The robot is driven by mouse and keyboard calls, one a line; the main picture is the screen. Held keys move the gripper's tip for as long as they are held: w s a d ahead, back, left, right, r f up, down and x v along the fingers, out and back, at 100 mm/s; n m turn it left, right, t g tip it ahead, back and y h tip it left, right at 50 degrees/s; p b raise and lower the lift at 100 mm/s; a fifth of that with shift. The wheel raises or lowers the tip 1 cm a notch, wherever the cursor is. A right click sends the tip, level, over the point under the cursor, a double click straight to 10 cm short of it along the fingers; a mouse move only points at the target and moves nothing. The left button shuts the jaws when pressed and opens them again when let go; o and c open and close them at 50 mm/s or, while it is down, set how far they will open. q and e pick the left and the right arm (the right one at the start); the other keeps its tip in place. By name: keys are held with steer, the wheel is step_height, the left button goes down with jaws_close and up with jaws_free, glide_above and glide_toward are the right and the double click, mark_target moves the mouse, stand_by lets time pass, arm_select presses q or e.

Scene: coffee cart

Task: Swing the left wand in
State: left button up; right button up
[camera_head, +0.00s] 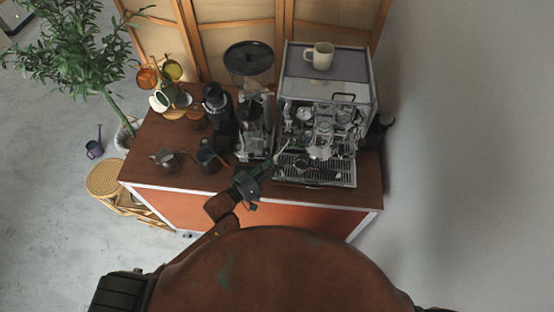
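The espresso machine (362,92) stands at the right of the cart, with a white mug on its top. Its left wand (284,148) shows as a thin pale rod at the machine's front left corner, slanting down to the left. My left gripper (262,169) reaches up from the lower left to the front edge of the cart, with its fingertips close to the wand's lower end. Whether it touches the wand is too small to tell. The finger gap is not clear either. My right gripper is not in view.
A coffee grinder (249,60) stands left of the machine, beside a dark second device (217,110). Small metal pitchers (166,160) stand on the brown cart top (146,139), and a cup rack stands behind. A wicker stool (105,178) and plant are at the left.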

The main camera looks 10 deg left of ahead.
arm_select(q)
steer(key=shift+w+d, duration=0.15)
steer(key=shift+c, duration=0.2)
jaws_close()
stand_by(0.5)
